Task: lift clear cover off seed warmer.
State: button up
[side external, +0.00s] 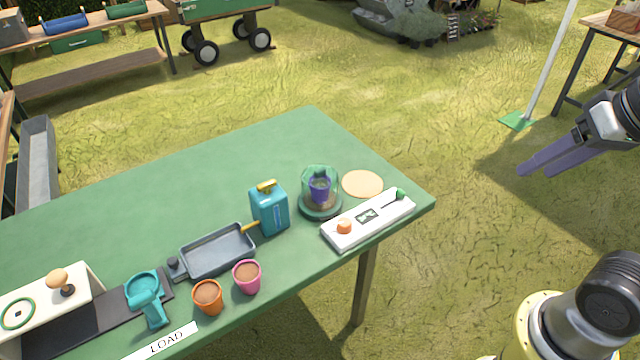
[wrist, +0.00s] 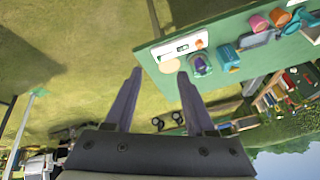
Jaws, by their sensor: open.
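The seed warmer (side external: 321,211) is a round dark green base near the right end of the green table. A clear, green-tinted dome cover (side external: 319,172) sits over it, with a small purple pot (side external: 319,190) inside. In the wrist view the covered warmer (wrist: 201,65) shows beyond my right finger. My gripper (side external: 530,166) is open and empty, off the table's right end and well apart from the cover. Its two fingers (wrist: 160,78) are spread in the wrist view.
A tan round disc (side external: 362,184) lies right of the warmer, and a white panel (side external: 368,219) with an orange knob and green lever lies in front. A teal can (side external: 269,208), grey tray (side external: 217,252) and orange (side external: 208,297) and pink (side external: 247,277) pots stand left. The table's back is clear.

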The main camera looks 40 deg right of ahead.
jog(key=w+r+m, duration=0.5)
jog(key=w+r, duration=0.2)
jog(key=r, duration=0.1)
jog(key=w+a+r+m+g, duration=0.2)
jog(key=w+r+m, duration=0.25)
jog(key=w, duration=0.75)
jog(key=m+g+h, duration=0.1)
jog(key=m+g, duration=0.2)
jog(key=m, duration=0.1)
send_over(320, 169)
notch_tip(320, 169, down, 15)
jog(key=shift+n+g, duration=0.3)
jog(key=shift+n, duration=0.05)
jog(key=f, duration=0.4)
jog(key=a+f, duration=0.1)
jog(key=f, duration=0.8)
jog(key=shift+a+f, duration=0.15)
jog(key=shift+a, duration=0.1)
jog(key=shift+d+f, duration=0.2)
jog(key=shift+f, duration=0.8)
jog(key=shift+d+f, duration=0.25)
jog(key=shift+f, duration=0.75)
jog(key=shift+d+f, duration=0.2)
jog(key=shift+f, duration=0.8)
grip_shut()
